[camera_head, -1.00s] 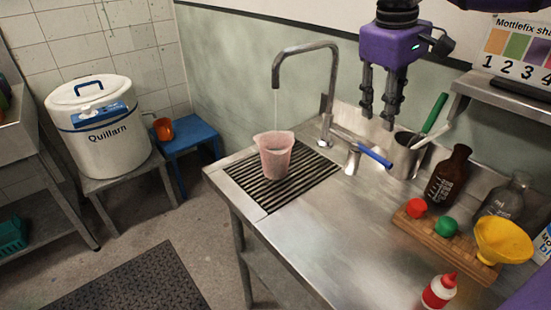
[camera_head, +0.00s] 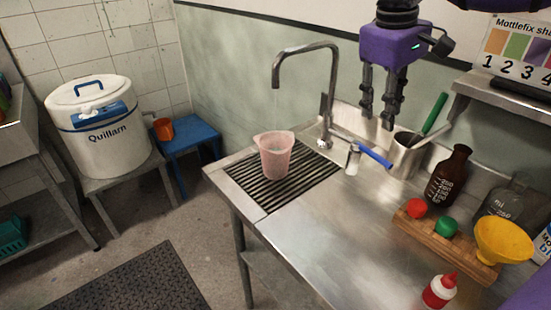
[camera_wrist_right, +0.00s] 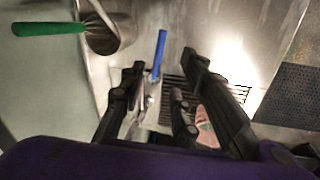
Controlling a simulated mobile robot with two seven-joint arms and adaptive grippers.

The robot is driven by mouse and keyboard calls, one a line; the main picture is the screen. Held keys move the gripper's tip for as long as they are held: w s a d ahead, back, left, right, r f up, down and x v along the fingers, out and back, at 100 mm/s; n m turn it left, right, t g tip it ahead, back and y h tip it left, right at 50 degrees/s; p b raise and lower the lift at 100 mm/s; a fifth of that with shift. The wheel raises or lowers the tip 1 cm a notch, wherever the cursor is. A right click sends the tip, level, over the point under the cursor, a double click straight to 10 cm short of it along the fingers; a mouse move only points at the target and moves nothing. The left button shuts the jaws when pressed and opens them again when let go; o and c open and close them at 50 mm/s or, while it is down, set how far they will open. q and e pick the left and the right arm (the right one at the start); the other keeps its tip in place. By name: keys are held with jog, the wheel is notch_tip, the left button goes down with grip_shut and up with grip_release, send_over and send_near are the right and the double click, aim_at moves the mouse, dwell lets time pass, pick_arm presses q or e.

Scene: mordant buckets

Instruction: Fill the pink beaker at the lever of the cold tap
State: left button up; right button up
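The pink beaker (camera_head: 275,158) stands upright on the black ribbed drain grate (camera_head: 306,182), under the tap spout (camera_head: 276,82). No clear water stream shows below the spout. The water level in the beaker is hard to tell. The blue lever (camera_head: 376,157) is beside the tap base and points to the right; it also shows in the right wrist view (camera_wrist_right: 159,54). My right gripper (camera_head: 378,122) is open and empty, hanging above and behind the lever with its fingers down. In the wrist view part of the beaker (camera_wrist_right: 204,128) shows behind a finger. My left gripper is not in view.
A metal pot (camera_head: 407,155) with a green-handled tool stands close right of the lever. A red-capped bottle (camera_head: 438,292) stands in front. The middle of the steel counter is clear.

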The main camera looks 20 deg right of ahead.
aim_at(372, 154)
jog(key=c, duration=0.7)
jog(key=a+n, duration=0.1)
jog(key=a+n+b, duration=0.1)
jog(key=a+n, duration=0.1)
jog(key=a+n+b, duration=0.1)
jog(key=shift+w+a+f+n+h, duration=0.2)
jog(key=shift+f+n+h, duration=0.1)
jog(key=shift+f+n, duration=0.1)
grip_shut()
jog(key=s+a+f+n+b, duration=0.15)
jog(key=a+n, duration=0.25)
jog(key=n, duration=1)
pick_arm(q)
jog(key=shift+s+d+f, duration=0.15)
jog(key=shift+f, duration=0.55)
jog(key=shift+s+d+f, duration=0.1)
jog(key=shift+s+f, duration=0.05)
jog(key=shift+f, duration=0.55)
pick_arm(e)
jog(key=d+f, duration=0.6)
jog(key=f, duration=0.3)
jog(key=shift+w+f+m, duration=0.3)
jog(key=shift+w+f, duration=0.1)
jog(key=shift+w, duration=0.05)
